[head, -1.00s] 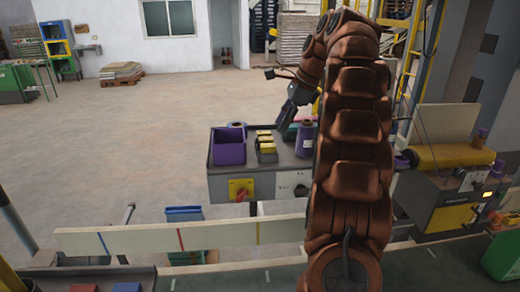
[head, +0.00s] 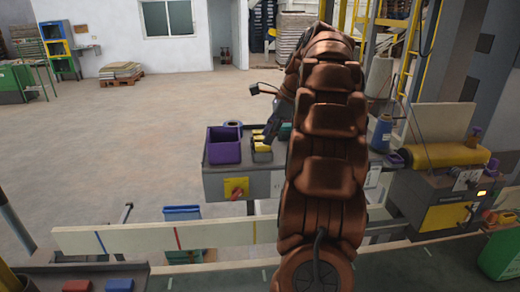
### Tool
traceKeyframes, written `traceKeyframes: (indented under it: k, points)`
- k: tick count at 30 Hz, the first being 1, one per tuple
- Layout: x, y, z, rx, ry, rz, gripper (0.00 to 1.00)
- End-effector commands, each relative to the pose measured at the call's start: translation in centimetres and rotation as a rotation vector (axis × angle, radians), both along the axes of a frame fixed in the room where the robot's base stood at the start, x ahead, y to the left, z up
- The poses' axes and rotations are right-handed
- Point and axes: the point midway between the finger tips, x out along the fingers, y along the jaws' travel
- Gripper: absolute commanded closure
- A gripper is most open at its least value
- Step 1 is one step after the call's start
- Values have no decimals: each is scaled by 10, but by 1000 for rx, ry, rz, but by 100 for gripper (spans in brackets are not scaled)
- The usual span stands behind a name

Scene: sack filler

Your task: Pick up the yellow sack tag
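Several yellow pieces, likely the yellow sack tags (head: 261,147), sit in a small dark holder (head: 262,156) on the grey workbench, right of a purple bin. My gripper (head: 270,136) is dark and small in the picture, pointing down at the right edge of the holder. It overlaps the tags in this view; I cannot tell whether it touches them. Its fingers are too small and dark to show whether they are open or shut. My arm hides the middle of the bench.
Another blue spool (head: 382,134) stands right of my arm. A pale rail (head: 160,237) with coloured stripes runs in front of the grey workbench (head: 215,183).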

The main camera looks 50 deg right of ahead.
Motion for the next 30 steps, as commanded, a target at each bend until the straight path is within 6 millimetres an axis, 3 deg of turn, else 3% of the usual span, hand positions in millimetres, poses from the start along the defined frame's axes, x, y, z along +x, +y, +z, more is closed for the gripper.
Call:
traceKeyframes:
  k: [7, 15, 22, 30]
  points:
    - [0, 2, -20, 1, 0, -7, 65]
    - [1, 2, -23, 1, -1, -8, 65]
    - [1, 2, -23, 1, -1, -8, 88]
    - [1, 2, -23, 0, -1, -7, 90]
